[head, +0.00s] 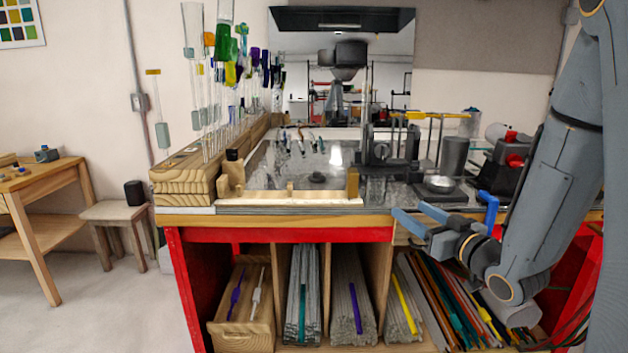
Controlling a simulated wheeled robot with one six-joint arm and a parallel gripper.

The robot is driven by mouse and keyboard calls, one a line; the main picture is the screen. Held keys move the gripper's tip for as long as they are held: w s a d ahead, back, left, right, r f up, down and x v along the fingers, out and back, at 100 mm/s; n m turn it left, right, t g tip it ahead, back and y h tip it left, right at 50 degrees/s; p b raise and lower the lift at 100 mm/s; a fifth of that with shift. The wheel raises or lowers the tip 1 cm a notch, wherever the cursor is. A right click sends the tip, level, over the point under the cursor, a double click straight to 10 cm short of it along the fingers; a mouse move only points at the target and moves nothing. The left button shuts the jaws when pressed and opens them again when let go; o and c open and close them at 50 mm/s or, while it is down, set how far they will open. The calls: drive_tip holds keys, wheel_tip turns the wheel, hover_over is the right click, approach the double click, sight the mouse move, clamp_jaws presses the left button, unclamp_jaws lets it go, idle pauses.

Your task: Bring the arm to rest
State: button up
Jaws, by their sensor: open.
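My gripper (443,218) is at the right of the head view, in front of the workbench's front edge. Its blue fingers are spread apart, and I see nothing between them. My arm comes down from the upper right and bends at the wrist near the lower right, in front of the red bench frame. Part of the bench front and of the rod bins is hidden behind my arm.
The workbench (275,221) holds a wooden rack (182,187) with glass rods and colored pieces at the left, and dark equipment (388,150) at the right. Bins of glass rods (302,300) and an open drawer (241,337) sit below. A stool (112,211) and bare floor are at left.

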drive_tip(key=s+f+m+g+h, duration=0.3)
drive_tip(key=s+f+g+h, duration=0.5)
drive_tip(key=f, duration=0.4)
drive_tip(key=s+a+g, duration=0.2)
drive_tip(key=s+g, duration=0.2)
drive_tip(key=s, duration=0.4)
drive_tip(key=s+a+f+m+g+y, duration=0.1)
drive_tip(key=s+a+g, duration=0.1)
drive_tip(key=s, duration=0.7)
drive_tip(key=shift+a+f+g, duration=0.2)
drive_tip(key=shift+a+g, duration=0.2)
drive_tip(key=shift+g, duration=0.5)
